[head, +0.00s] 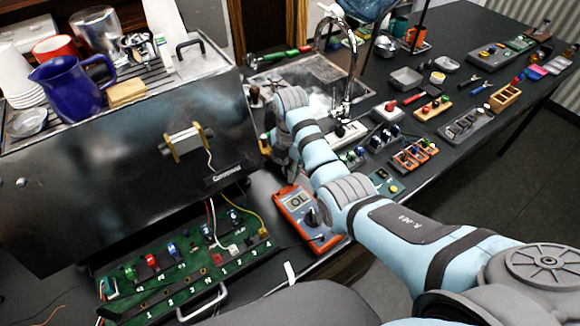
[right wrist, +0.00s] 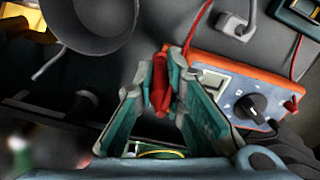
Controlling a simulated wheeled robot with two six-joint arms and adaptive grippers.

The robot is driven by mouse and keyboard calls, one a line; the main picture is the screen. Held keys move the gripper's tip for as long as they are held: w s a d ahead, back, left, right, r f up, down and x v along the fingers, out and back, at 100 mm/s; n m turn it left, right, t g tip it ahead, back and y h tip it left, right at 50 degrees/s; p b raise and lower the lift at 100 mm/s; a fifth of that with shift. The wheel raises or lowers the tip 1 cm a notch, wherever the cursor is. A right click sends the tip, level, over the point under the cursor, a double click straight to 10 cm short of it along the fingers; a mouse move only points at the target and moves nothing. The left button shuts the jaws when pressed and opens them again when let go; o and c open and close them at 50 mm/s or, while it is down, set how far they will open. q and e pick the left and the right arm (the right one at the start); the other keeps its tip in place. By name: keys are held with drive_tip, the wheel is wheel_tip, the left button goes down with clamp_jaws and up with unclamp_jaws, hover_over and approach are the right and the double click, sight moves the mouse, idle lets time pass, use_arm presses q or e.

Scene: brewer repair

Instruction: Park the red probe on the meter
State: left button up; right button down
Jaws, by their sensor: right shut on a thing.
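The meter (head: 305,215) is an orange-framed multimeter with a display and a dark dial. It lies on the dark counter by the brewer's right side. In the right wrist view the meter (right wrist: 240,88) is just right of my fingers. My right gripper (head: 276,150) is beyond the meter in the head view, partly hidden by my own arm. In the right wrist view my right gripper (right wrist: 166,80) is shut on the red probe (right wrist: 160,84), whose red lead runs upward. The probe appears apart from the meter, and its tip is hidden. My left gripper is not in view.
The steel brewer (head: 110,160) stands at left, with a green numbered board (head: 190,265) below it. A blue jug (head: 72,88) is on its top. A sink with a tap (head: 345,100) lies behind my arm. Several small parts and trays crowd the counter at right.

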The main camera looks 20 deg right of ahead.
drive_tip(key=shift+s+r, duration=0.1)
drive_tip(key=shift+s, duration=0.25)
drive_tip(key=shift+s+r, duration=0.2)
drive_tip(key=shift+s, duration=0.15)
drive_tip(key=shift+s+f, duration=0.1)
drive_tip(key=shift+f, duration=0.1)
drive_tip(key=shift+s+f, duration=0.15)
drive_tip(key=shift+f, duration=0.3)
idle(1.0)
drive_tip(key=c, duration=1.6)
unclamp_jaws()
